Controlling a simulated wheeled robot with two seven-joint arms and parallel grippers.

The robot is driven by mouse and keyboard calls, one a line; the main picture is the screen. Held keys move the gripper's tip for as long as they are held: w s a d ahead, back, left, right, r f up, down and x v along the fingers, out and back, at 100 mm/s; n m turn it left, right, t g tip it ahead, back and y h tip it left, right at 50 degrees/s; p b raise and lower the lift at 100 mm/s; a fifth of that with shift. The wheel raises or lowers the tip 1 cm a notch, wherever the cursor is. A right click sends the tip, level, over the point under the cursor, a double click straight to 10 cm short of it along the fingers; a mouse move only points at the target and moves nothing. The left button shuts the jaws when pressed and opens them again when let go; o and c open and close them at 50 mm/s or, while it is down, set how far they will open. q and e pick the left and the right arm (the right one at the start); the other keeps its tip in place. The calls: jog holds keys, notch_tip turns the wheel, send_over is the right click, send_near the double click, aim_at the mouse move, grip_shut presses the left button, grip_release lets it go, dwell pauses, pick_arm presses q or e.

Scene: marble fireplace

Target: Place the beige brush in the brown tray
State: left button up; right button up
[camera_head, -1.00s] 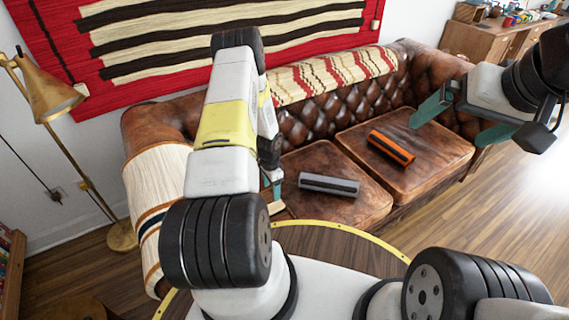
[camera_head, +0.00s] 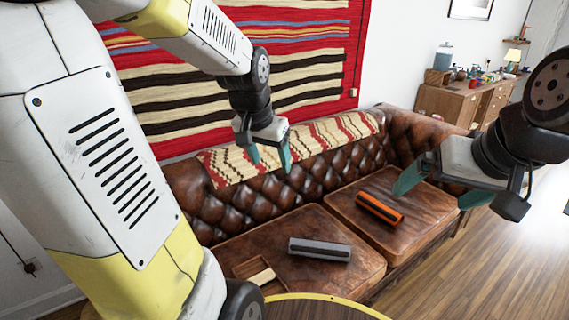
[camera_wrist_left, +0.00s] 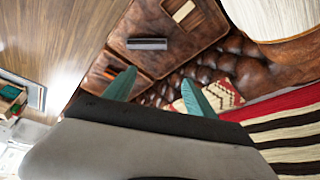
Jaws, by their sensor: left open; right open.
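The brown tray (camera_head: 243,267) lies on the left seat cushion of the leather sofa, near its front left. A beige piece (camera_head: 263,277), which looks like the brush, lies in it against one side. In the left wrist view the tray (camera_wrist_left: 202,24) and the beige brush (camera_wrist_left: 183,11) show at the top. My left gripper (camera_head: 271,165) is open and empty in front of the sofa's backrest, well above the tray. Its spread fingers (camera_wrist_left: 158,78) also show in the left wrist view. My right gripper (camera_head: 433,193) is open and empty by the right cushion.
A grey block-like object (camera_head: 320,249) lies on the left cushion, and an orange one (camera_head: 380,209) on the right cushion. A round table (camera_head: 320,308) with a yellow rim stands in front. A striped throw (camera_head: 330,135) hangs over the backrest.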

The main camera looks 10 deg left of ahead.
pick_arm(q)
jog(key=s+d+r, duration=0.2)
jog(key=s, duration=0.4)
jog(key=s+d+r+n+t+h, duration=0.1)
jog(key=s+d+r, duration=0.1)
jog(key=s, duration=0.5)
jog(key=shift+d+r+n+t+h, duration=0.2)
jog(key=shift+r+n+t+h, duration=0.1)
jog(key=shift+r, duration=0.4)
